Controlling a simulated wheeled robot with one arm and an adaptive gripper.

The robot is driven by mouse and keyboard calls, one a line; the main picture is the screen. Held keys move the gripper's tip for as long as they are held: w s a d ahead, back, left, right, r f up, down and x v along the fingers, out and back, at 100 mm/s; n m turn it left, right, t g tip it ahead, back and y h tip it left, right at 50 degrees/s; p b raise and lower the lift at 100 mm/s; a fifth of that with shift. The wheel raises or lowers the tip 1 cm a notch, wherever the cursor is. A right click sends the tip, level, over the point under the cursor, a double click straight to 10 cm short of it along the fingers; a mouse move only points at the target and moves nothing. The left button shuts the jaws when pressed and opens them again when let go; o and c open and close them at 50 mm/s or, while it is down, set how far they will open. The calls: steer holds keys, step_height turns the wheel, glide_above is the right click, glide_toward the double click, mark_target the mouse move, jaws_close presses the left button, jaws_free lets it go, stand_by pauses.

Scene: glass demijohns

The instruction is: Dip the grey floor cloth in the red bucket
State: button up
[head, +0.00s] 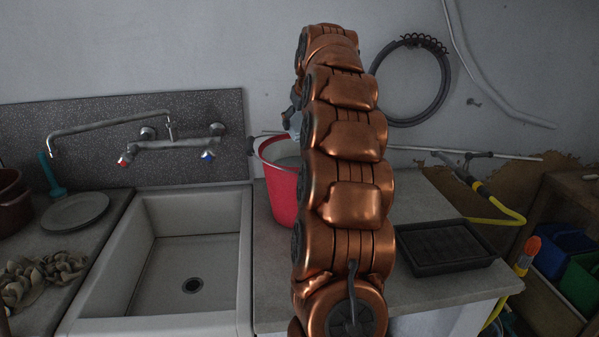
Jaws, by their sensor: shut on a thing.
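The red bucket (283,192) stands on the counter right of the sink, with its pale rim and inside showing and its right side hidden behind my arm. My gripper (290,117) is above the bucket, mostly hidden behind my copper arm. It is shut on a pale blue-grey thing, which looks like the grey floor cloth (295,125). Only a small piece of the cloth shows, over the bucket opening. I cannot tell whether its lower end is inside the bucket.
A white sink (190,250) with a wall tap (170,143) lies left of the bucket. A grey plate (75,212) and a crumpled brownish cloth (40,277) lie on the left counter. A black tray (445,246) and yellow hose (500,205) are at the right.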

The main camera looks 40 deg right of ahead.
mark_target(299, 116)
steer(key=shift+r, duration=0.1)
steer(key=shift+r+p, duration=1.15)
steer(key=shift+r, duration=0.8)
